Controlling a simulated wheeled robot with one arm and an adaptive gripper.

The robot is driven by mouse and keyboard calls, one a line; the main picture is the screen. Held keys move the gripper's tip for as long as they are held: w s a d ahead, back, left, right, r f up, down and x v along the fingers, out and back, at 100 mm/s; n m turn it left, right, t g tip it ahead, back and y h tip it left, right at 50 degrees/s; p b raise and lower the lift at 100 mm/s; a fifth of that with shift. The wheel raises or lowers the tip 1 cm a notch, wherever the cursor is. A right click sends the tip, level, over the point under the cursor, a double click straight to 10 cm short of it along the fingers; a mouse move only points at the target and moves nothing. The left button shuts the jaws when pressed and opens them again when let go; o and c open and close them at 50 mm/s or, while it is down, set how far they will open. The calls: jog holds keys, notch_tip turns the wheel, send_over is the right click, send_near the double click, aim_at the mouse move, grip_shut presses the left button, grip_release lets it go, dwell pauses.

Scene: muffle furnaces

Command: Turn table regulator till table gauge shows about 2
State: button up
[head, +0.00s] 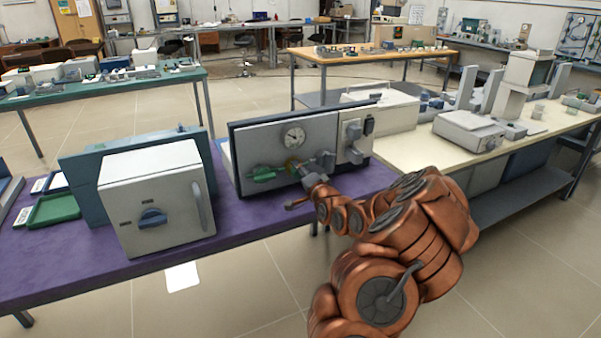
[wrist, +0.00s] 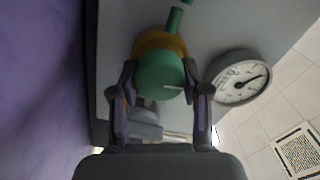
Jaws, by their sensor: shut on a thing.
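The table regulator is a round green knob (wrist: 158,76) with a yellow-brass collar on the grey panel (head: 250,148) of the table unit. My gripper (wrist: 163,97) has one finger on each side of the knob and is shut on it. In the head view my gripper (head: 304,178) reaches the panel from the right and partly covers the regulator (head: 292,166). The table gauge (head: 294,137) is a round white dial above the regulator. It also shows in the wrist view (wrist: 240,78), with a dark needle. Its numbers are too small to read surely.
A white box furnace (head: 150,190) with a blue knob stands left of the panel on the purple-topped table (head: 245,222). A green valve handle (head: 263,173) sits just left of the regulator. Grey fittings (head: 327,160) project at its right. A cream bench with equipment is further right.

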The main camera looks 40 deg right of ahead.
jog(key=o, duration=1.1)
jog(key=shift+o, duration=0.2)
jog(key=shift+s, duration=0.15)
jog(key=v, duration=1.1)
jog(key=shift+s+a, duration=0.15)
jog(key=shift+s, duration=0.2)
